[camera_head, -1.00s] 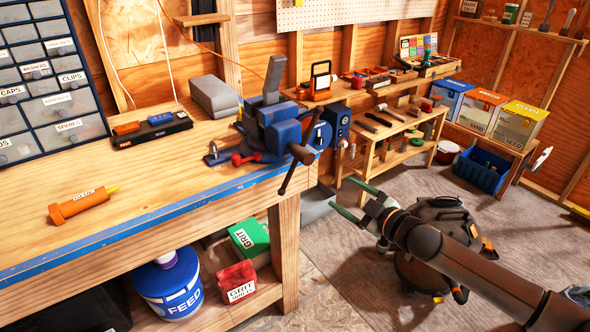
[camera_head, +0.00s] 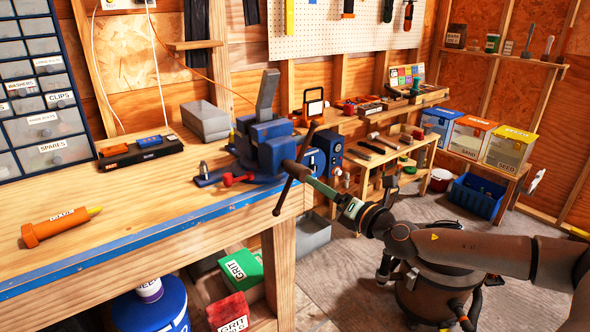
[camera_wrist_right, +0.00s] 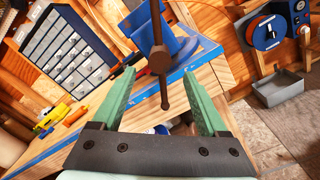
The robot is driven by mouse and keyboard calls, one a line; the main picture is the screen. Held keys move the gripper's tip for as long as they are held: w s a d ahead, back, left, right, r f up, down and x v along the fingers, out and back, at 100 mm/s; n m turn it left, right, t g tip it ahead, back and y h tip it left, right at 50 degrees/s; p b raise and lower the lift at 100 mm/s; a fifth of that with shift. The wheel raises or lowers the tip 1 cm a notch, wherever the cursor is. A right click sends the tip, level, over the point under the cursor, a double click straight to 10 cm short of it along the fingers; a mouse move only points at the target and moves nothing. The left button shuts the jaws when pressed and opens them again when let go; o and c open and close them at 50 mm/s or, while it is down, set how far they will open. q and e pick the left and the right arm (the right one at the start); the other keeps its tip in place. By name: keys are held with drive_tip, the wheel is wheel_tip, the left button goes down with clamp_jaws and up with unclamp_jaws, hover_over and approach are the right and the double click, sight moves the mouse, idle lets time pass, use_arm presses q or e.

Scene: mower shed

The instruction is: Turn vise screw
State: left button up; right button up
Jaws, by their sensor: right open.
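The blue vise (camera_head: 265,145) stands on the bench's front right corner. Its dark screw handle (camera_head: 294,173) is a bar tilted in front of the vise, beyond the bench edge. My right gripper (camera_head: 318,184) has its green fingers pointing at the handle. The blue vise body (camera_wrist_right: 147,25) shows behind the handle. My left gripper is out of view.
The wooden bench (camera_head: 130,213) has a blue front edge. An orange tube (camera_head: 60,227) and a charger-like black box (camera_head: 140,151) lie on it. A blue bucket (camera_head: 150,310) and grit boxes (camera_head: 241,270) sit below.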

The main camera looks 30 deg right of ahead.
sight(297, 171)
drive_tip(key=w, duration=0.3)
drive_tip(key=w+p, duration=0.1)
drive_tip(key=w, duration=0.2)
drive_tip(key=w+p, duration=0.1)
drive_tip(key=w, duration=0.2)
drive_tip(key=shift+a, duration=0.35)
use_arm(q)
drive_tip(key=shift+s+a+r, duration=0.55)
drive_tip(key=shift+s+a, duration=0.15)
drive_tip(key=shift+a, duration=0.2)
use_arm(e)
drive_tip(key=shift+w, duration=0.55)
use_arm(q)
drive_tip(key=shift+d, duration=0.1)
use_arm(e)
clamp_jaws()
